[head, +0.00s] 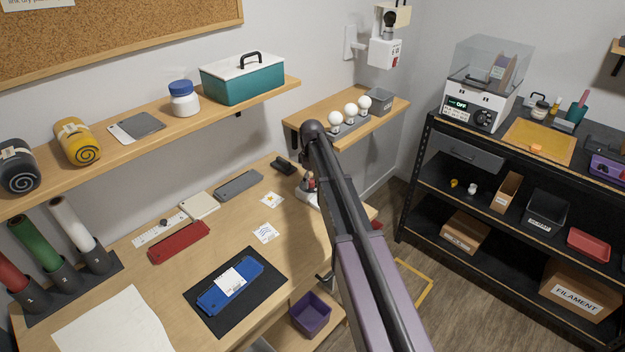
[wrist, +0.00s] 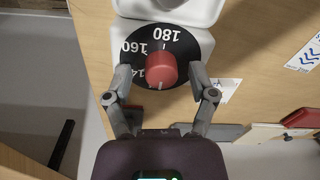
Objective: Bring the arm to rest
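My gripper (wrist: 161,78) is open in the wrist view. Its two fingers stand on either side of a red knob (wrist: 161,70), with a gap visible on each side. The knob sits on a black dial (wrist: 190,45) marked 140, 160 and 180, on a white device (wrist: 180,8). In the head view my arm (head: 345,215) reaches out over the right end of the workbench (head: 130,265). It hides most of the gripper and the white device (head: 311,199) there.
A black mat (head: 205,318) with a blue part (head: 217,300) lies on the bench. A black rack (head: 415,180) stands at the right. Floor (head: 385,225) shows between bench and rack.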

